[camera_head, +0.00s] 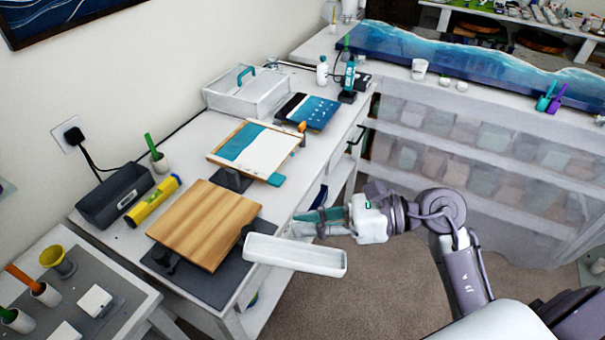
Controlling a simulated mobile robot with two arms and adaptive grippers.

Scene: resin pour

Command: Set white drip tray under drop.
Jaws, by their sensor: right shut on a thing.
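The white drip tray (295,256), a long shallow trough, is held out past the table's front edge, level or nearly so, in front of the wooden board. My right gripper (303,226) is shut on the tray at its far long side; the exact contact is partly hidden. A tilted white panel with a teal pour (262,150) stands on a dark support farther back on the table. A teal patch (276,180) shows at its near right corner, perhaps the drop. The tray is nearer to me than that corner, not under it. My left gripper is not in view.
A wooden board (205,222) on a dark base stands left of the tray. A yellow level (152,199) and a dark grey box (115,193) lie behind it. A blue panel (308,110) and a white box (247,92) are farther back. Carpet floor is free below my arm.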

